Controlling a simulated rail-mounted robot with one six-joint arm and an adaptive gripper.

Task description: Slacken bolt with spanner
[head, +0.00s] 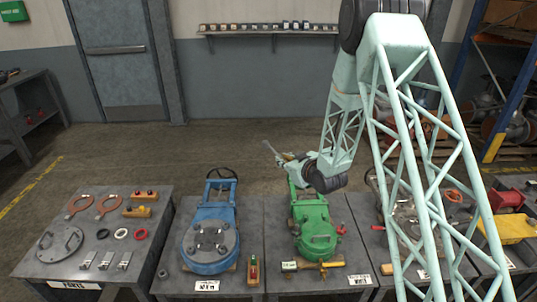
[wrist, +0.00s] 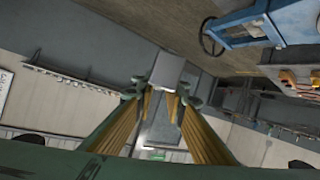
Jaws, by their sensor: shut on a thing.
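My gripper (head: 287,157) is raised above and behind the green valve unit (head: 316,232) in the head view. In the wrist view my gripper (wrist: 163,100) has its yellow-padded fingers shut on a grey metal piece, which looks like the spanner (wrist: 168,69). In the head view the spanner (head: 269,148) shows as a thin grey bar, clear of the table. The blue valve unit (head: 210,241) stands left of the green one, with a round cover plate and small bolt heads on top. Which bolt the task means, I cannot tell.
A left table (head: 75,262) carries a grey flange, orange ring-handled parts, rings and brackets. A small red-and-yellow item (head: 253,270) stands between units. My arm hides part of the right table. The floor behind is clear.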

